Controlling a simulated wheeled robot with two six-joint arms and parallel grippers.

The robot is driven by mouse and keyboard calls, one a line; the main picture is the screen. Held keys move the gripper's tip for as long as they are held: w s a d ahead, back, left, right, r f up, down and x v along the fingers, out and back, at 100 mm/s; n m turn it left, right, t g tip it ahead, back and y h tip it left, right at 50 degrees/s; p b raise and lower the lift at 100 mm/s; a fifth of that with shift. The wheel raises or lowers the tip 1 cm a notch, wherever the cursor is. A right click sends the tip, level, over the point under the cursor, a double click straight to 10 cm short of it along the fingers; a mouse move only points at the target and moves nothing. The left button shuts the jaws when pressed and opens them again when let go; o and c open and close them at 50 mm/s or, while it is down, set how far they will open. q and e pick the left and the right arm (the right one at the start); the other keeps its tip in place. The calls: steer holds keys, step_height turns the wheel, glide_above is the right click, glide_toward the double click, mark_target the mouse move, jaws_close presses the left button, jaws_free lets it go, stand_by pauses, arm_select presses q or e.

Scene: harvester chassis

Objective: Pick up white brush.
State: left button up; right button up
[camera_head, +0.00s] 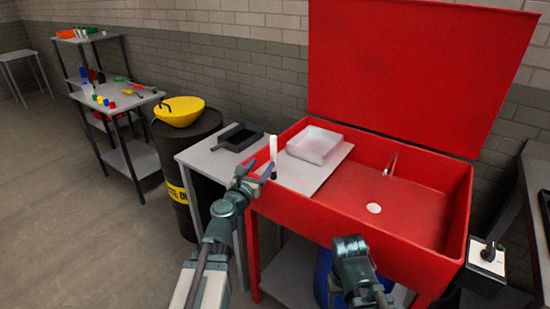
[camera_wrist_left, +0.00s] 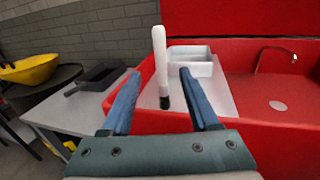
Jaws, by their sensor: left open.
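The white brush (camera_head: 273,148) stands upright, with a long white handle and a dark lower end, near the left part of the red sink unit. It also shows in the left wrist view (camera_wrist_left: 160,62), where it lies between the two blue fingers in the picture. My left gripper (camera_head: 254,172) is open and empty, just on the near left side of the brush; I cannot tell if it touches. It also shows in the left wrist view (camera_wrist_left: 160,80). Part of my right arm shows at the bottom of the head view, but its fingers do not show.
A white tray (camera_head: 315,144) sits right behind the brush on a grey board (camera_head: 299,174) across the red sink (camera_head: 410,196). A black pan (camera_head: 238,137) lies on the grey side table (camera_head: 196,157). A yellow bowl (camera_head: 180,111) tops a black barrel (camera_head: 186,146) farther left.

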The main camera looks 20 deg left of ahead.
mark_target(272, 151)
arm_select(q)
steer(key=w, duration=0.5)
steer(key=w+d, duration=0.1)
steer(key=w, duration=0.2)
steer(key=shift+w, duration=0.3)
steer(key=w, duration=0.5)
steer(key=shift+d+f+b, duration=0.25)
steer(key=shift+f+b, duration=0.1)
steer(key=shift+c, duration=0.3)
jaws_close()
